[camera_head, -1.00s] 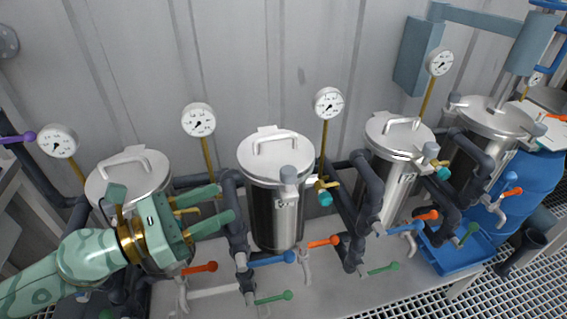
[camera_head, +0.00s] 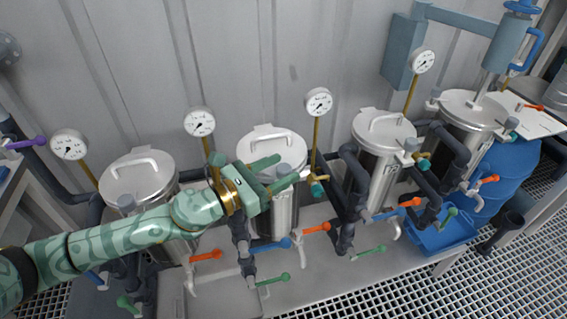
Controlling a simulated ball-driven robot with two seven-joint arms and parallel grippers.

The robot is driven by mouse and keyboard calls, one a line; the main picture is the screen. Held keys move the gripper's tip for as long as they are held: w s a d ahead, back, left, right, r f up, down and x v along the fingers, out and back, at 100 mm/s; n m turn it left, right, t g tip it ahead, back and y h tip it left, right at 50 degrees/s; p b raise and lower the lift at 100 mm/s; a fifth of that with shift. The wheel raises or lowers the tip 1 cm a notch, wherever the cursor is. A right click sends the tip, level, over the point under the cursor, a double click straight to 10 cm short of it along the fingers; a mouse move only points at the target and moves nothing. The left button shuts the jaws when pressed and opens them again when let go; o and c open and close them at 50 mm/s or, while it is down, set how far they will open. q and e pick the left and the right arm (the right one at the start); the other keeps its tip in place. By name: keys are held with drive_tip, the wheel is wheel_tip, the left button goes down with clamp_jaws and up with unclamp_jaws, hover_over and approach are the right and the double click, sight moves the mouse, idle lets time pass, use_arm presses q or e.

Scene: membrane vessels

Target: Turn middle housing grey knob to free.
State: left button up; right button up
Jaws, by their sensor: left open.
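Several steel housings with lids stand in a row. My left gripper (camera_head: 291,168) is at the second housing from the left (camera_head: 259,139), in front of its lid's front edge. It is open, its two green fingers pointing right. A grey knob (camera_head: 284,169) at that lid's edge shows partly between the fingers; I cannot tell whether they touch it. A teal knob (camera_head: 317,189) sits just right of the fingertips. The gripper hides part of the housing's front. My right gripper is not in view.
The left housing (camera_head: 137,178) and third housing (camera_head: 384,130) stand on either side. Gauges on brass stems, such as one (camera_head: 319,101), rise between them. Dark pipes with orange handles (camera_head: 205,255), blue (camera_head: 271,246) and green ones (camera_head: 273,279) run low in front.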

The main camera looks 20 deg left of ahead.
use_arm(q)
drive_tip(key=shift+x, duration=0.85)
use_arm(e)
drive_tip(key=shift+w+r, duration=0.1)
